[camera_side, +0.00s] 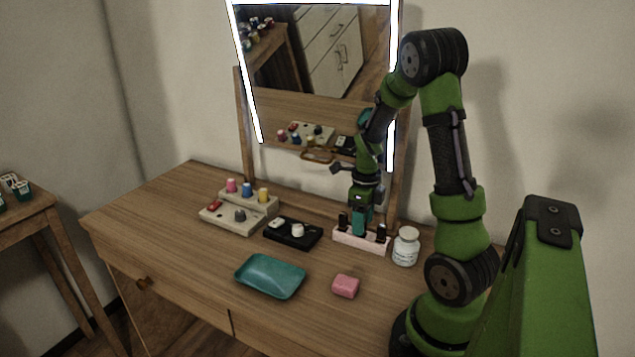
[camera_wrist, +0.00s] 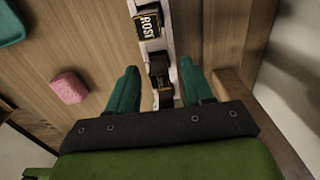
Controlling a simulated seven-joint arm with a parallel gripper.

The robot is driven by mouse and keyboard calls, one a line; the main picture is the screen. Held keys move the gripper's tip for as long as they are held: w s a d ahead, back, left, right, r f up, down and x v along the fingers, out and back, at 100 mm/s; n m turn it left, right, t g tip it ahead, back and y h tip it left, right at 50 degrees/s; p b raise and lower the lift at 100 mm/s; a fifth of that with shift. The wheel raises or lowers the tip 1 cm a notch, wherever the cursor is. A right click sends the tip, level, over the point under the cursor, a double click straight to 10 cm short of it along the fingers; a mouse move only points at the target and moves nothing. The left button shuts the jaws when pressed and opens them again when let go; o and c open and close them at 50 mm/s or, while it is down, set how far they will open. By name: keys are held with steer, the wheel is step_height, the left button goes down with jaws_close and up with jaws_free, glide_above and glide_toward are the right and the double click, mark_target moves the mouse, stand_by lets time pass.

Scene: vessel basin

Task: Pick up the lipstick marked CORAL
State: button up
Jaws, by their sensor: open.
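A pale pink lipstick holder (camera_side: 349,240) stands on the dresser below the mirror, with dark lipsticks in it. In the wrist view the holder (camera_wrist: 167,43) runs up the picture, and one lipstick (camera_wrist: 148,22) has a label that seems to read ROSE. Another dark lipstick (camera_wrist: 159,66) stands in the holder between my fingertips; I cannot read its label. No label reading CORAL is legible. My gripper (camera_side: 360,222) points down at the middle of the holder, and its green fingers partly hide it. In the wrist view my gripper (camera_wrist: 158,70) is open, one finger each side of the dark lipstick.
A white jar (camera_side: 405,247) stands close to the holder's right. A black tray (camera_side: 290,237) and a cream organiser (camera_side: 232,222) with coloured bottles are to the left. A teal dish (camera_side: 270,277) and pink block (camera_side: 345,286) lie in front. The mirror (camera_side: 320,70) rises behind.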

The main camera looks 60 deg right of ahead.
steer(key=shift+f, duration=0.6)
jaws_close()
